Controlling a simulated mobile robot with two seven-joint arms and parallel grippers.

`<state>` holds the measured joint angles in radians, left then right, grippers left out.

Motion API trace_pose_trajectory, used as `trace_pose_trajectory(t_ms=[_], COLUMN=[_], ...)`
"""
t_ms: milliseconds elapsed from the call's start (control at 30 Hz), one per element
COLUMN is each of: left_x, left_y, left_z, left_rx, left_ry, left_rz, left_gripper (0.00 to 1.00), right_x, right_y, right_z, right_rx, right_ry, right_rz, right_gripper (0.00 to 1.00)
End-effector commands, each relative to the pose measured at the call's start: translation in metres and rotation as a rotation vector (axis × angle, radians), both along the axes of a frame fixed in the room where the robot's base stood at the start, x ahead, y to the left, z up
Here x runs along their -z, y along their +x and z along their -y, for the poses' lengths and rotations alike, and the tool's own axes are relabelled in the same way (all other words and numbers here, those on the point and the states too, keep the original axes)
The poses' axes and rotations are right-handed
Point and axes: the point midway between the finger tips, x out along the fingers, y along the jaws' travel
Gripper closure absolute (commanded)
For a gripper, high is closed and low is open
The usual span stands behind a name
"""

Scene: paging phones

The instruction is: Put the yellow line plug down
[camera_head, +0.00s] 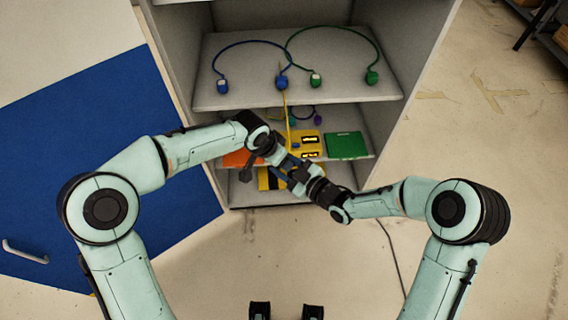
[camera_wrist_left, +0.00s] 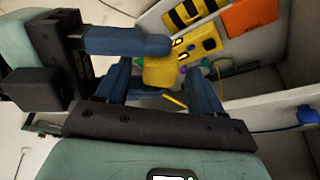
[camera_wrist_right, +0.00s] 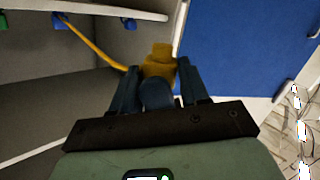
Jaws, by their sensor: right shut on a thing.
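The yellow line plug (camera_wrist_right: 158,62) is between the fingertips of my right gripper (camera_wrist_right: 160,85), which is shut on it, in front of the cabinet. A yellow cord runs from the plug up toward the top shelf. In the left wrist view the plug (camera_wrist_left: 160,72) shows beside a blue finger of my right gripper. My left gripper (camera_wrist_left: 163,85) is open, its fingers spread on either side of the plug, close to my right gripper. In the head view the two grippers meet before the lower shelves and hide the plug.
The top shelf (camera_head: 240,98) holds blue and green cords with plugs. Below are a yellow phone (camera_head: 307,143), a green box (camera_head: 347,145) and an orange one (camera_head: 241,158). A black-and-yellow striped box (camera_head: 270,179) sits lower. A blue door panel (camera_head: 90,150) stands open at left.

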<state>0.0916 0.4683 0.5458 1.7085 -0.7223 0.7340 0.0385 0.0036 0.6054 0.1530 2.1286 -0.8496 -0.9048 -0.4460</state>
Motion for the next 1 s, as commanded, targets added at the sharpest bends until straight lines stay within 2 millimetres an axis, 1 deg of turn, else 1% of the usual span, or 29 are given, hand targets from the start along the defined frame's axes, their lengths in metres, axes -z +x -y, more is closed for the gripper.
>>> trace_pose_trajectory(t_ms=[33,167,267,367,600,700,800,900,967,1000], left_x=[-0.002,-0.004,-0.012,-0.028,-0.076,-0.091,-0.103,-0.108,-0.105,-0.099], left_y=[-0.001,-0.001,-0.003,-0.008,-0.023,-0.029,-0.033,-0.035,-0.036,-0.037], left_z=[0.004,0.005,0.002,-0.003,-0.018,-0.022,-0.026,-0.028,-0.029,-0.031], left_rx=[0.005,0.006,0.006,0.003,-0.001,0.0,0.0,-0.001,-0.008,-0.016], left_ry=[-0.008,-0.008,-0.009,-0.008,-0.004,-0.003,-0.002,-0.002,-0.004,-0.008], left_rz=[0.003,0.004,0.006,0.008,0.009,0.005,0.004,0.0,-0.01,-0.022], left_gripper=[0.28,0.28,0.28,0.28,0.28,0.28,0.28,0.28,0.28,0.28], right_x=[-0.001,-0.001,0.0,0.0,0.0,0.0,0.0,0.0,0.0,0.0], right_y=[-0.002,-0.002,-0.002,-0.001,-0.001,0.0,0.0,0.0,0.0,0.0], right_z=[-0.003,-0.003,-0.003,-0.002,-0.001,-0.001,-0.001,-0.001,-0.001,-0.001], right_rx=[-0.007,-0.008,-0.007,-0.006,-0.003,-0.002,-0.002,-0.002,-0.002,-0.002], right_ry=[0.002,0.002,0.002,0.001,0.001,0.001,0.0,0.001,0.001,0.001], right_rz=[0.0,0.0,-0.001,-0.002,-0.001,-0.001,0.0,0.001,0.001,0.001], right_gripper=[0.86,0.86,0.86,0.86,0.86,0.86,0.86,0.86,0.86,0.86])
